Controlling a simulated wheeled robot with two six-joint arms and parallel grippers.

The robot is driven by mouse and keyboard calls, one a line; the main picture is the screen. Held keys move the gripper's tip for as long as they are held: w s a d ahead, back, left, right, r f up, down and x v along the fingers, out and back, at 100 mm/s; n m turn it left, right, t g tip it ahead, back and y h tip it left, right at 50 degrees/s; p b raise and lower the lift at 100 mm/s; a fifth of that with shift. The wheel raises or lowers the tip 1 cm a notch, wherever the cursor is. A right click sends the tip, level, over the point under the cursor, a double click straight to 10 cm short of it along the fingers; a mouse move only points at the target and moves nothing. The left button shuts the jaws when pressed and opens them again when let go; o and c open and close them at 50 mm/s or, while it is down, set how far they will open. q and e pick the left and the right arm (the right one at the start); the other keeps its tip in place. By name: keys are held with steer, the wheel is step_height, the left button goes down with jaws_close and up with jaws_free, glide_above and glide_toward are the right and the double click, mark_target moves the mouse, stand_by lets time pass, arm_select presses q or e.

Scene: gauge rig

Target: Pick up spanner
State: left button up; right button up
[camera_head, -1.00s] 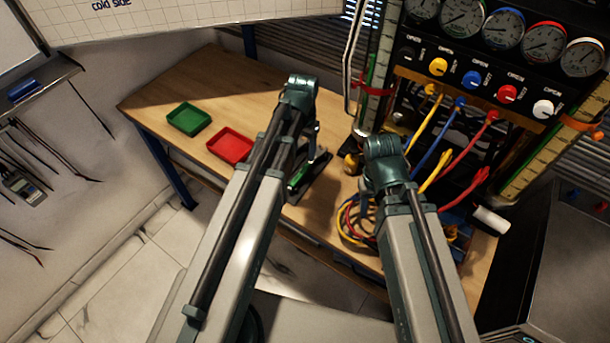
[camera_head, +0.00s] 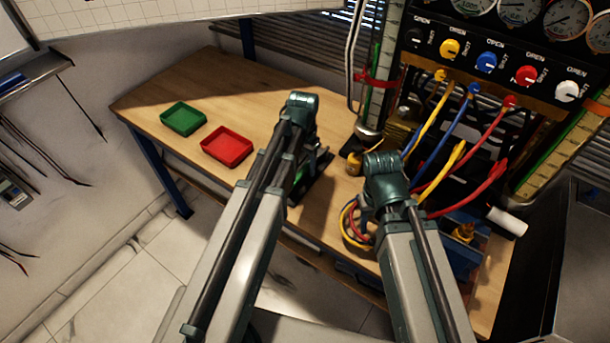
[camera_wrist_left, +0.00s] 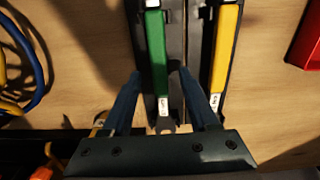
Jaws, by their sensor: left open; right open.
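A green-handled spanner (camera_wrist_left: 155,48) lies lengthwise on a dark holder (camera_wrist_left: 174,22), its dark metal end pointing toward my left gripper. A yellow-handled tool (camera_wrist_left: 224,48) lies beside it to the right. My left gripper (camera_wrist_left: 160,76) is open, with one blue finger on each side of the green handle; I cannot tell whether they touch it. In the head view my left gripper (camera_head: 306,155) is over the holder (camera_head: 318,182), mostly hidden by its own arm. My right gripper (camera_head: 366,212) is over the bench's right part, its fingers mostly hidden by its arm.
A green tray (camera_head: 183,119) and a red tray (camera_head: 227,147) stand on the wooden bench (camera_head: 240,88), left of the holder. Coiled hoses (camera_head: 348,225) lie near my right arm. The gauge panel (camera_head: 490,50) with coloured hoses rises at the back right.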

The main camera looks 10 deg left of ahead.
arm_select(q)
steer(key=shift+f, duration=0.2)
jaws_close()
stand_by(1.3)
